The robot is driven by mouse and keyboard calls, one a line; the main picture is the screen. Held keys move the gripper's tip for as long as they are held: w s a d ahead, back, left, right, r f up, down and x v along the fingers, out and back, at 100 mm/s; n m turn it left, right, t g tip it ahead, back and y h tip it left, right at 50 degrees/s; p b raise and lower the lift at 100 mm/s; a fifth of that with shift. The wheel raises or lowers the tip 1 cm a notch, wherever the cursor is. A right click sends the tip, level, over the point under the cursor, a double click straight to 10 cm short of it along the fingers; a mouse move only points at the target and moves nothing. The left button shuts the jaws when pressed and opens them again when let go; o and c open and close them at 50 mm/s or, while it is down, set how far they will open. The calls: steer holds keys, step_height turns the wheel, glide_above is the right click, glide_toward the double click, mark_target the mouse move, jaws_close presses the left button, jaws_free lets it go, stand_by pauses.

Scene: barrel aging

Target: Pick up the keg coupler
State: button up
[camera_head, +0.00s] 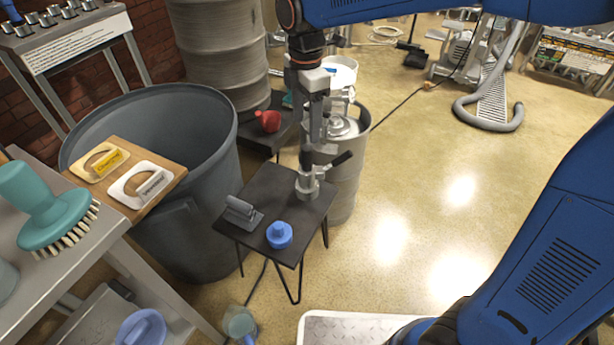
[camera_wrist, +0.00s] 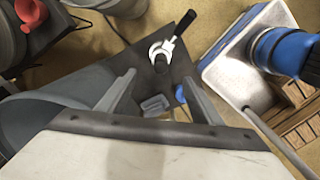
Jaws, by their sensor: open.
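The keg coupler (camera_head: 308,184) is a silver metal fitting with a black lever handle. It stands on a small dark side table (camera_head: 262,188). In the wrist view the coupler (camera_wrist: 163,46) is beyond my fingertips, and its black handle points up and right. My gripper (camera_head: 314,150) hangs pointing down close over the coupler. In the wrist view my gripper (camera_wrist: 158,84) has its two fingers spread apart with nothing between them. The head view does not show clearly whether a finger touches the coupler.
A grey tool (camera_head: 243,212) and a blue knobbed object (camera_head: 279,235) share the small table. A large grey bin (camera_head: 190,225) stands left, and a steel keg (camera_head: 344,180) stands right behind. A red object (camera_head: 268,121) sits behind. The floor at right is open.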

mark_target(307, 163)
step_height(307, 163, down, 15)
steer(key=shift+d+r, duration=0.1)
steer(key=shift+r, duration=0.05)
stand_by(0.5)
jaws_close()
